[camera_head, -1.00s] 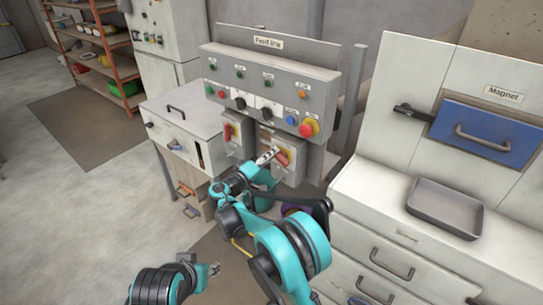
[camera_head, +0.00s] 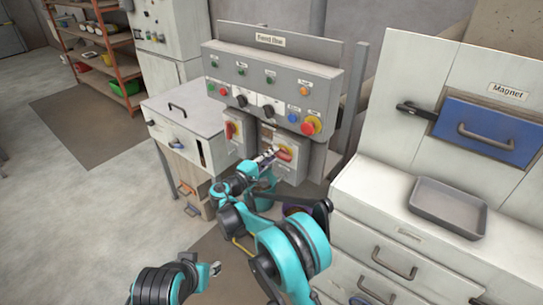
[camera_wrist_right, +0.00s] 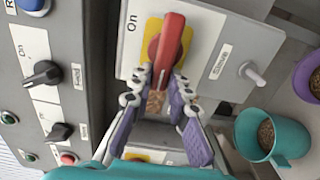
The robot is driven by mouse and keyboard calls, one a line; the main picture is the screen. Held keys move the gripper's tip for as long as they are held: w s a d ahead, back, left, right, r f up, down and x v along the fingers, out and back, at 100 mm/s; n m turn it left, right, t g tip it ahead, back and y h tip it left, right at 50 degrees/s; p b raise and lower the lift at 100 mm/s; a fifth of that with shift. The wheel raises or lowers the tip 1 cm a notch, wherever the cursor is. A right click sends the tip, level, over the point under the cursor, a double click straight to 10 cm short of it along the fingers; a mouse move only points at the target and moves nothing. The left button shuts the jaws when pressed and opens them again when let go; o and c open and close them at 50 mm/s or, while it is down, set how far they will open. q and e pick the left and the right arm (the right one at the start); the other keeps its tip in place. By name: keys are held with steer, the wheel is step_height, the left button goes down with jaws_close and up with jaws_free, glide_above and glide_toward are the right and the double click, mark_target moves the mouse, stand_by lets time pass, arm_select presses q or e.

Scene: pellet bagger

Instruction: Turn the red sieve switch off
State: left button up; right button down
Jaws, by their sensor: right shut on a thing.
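The red sieve switch is a red lever on a yellow plate, on a grey box marked "Sieve" below the main panel. It shows in the head view (camera_head: 285,153) and, close up, in the wrist view (camera_wrist_right: 169,45). My right gripper (camera_wrist_right: 164,84) is shut on the near end of the red lever, which lies lengthwise up the wrist picture. An "On" label is beside it. The gripper also shows in the head view (camera_head: 268,158), partly covering the box. My left gripper (camera_head: 215,268) is low in the head view, away from the panel; its jaws are too small to judge.
A similar red switch (camera_head: 229,130) is on a box to the left. The panel (camera_head: 270,72) above carries knobs, buttons and a red emergency button (camera_head: 311,126). A small toggle (camera_wrist_right: 252,73) and a teal cup (camera_wrist_right: 262,135) are close to the right gripper. A grey tray (camera_head: 448,208) sits on the right cabinet.

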steer(key=shift+d+r, duration=0.1)
steer(key=c, duration=1.6)
jaws_free()
steer(key=shift+o, duration=0.8)
steer(key=shift+w+d, duration=0.1)
steer(key=shift+w, duration=0.05)
steer(key=v, duration=0.7)
steer(key=shift+s, duration=0.2)
